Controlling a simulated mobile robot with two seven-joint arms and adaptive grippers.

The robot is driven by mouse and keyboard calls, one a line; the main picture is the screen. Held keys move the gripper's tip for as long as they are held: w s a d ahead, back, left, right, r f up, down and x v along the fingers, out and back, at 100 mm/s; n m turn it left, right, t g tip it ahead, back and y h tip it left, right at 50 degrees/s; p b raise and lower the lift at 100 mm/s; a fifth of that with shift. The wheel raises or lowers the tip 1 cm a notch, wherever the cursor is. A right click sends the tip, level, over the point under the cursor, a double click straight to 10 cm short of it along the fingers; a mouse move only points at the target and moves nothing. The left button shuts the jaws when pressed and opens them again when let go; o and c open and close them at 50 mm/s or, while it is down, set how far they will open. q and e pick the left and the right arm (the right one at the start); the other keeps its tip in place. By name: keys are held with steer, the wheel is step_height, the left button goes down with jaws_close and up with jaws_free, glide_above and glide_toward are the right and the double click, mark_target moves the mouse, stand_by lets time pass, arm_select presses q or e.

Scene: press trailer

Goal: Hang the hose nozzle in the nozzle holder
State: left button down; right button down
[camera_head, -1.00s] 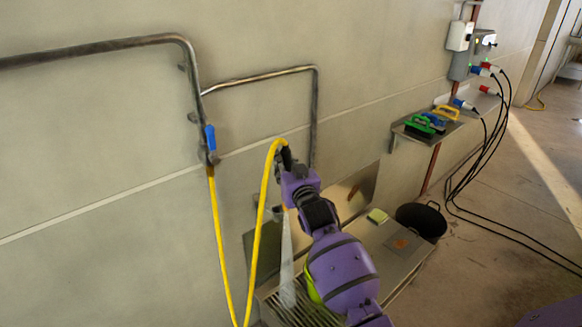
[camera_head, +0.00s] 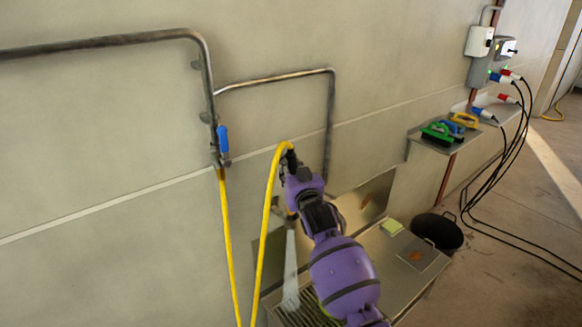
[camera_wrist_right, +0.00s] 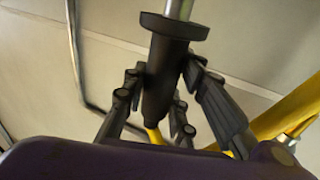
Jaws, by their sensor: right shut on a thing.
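My right gripper (camera_head: 291,172) is shut on the black hose nozzle (camera_wrist_right: 165,75), in front of the wall above the sink. In the right wrist view the nozzle stands between the dark fingers, with a wide collar and a metal tube (camera_wrist_right: 180,10) at its top. The yellow hose (camera_head: 267,220) arches up to the gripper in the head view. A pale, translucent stream (camera_head: 290,265), which looks like water, runs down below the gripper. I cannot make out the nozzle holder clearly; my arm hides part of that wall. My left gripper is not in view.
A bent metal pipe with a blue valve handle (camera_head: 222,139) runs along the wall on the left. A black bucket (camera_head: 438,232), a shelf with brushes (camera_head: 440,134) and hanging cables are at right.

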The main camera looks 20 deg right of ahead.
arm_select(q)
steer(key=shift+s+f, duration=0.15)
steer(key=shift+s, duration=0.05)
arm_select(e)
steer(key=shift+r, duration=0.15)
arm_select(q)
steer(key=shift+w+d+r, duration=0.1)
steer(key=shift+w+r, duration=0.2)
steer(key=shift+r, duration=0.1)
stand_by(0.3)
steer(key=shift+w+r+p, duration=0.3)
steer(key=shift+p, duration=0.1)
stand_by(0.7)
arm_select(e)
steer(key=shift+f, duration=0.2)
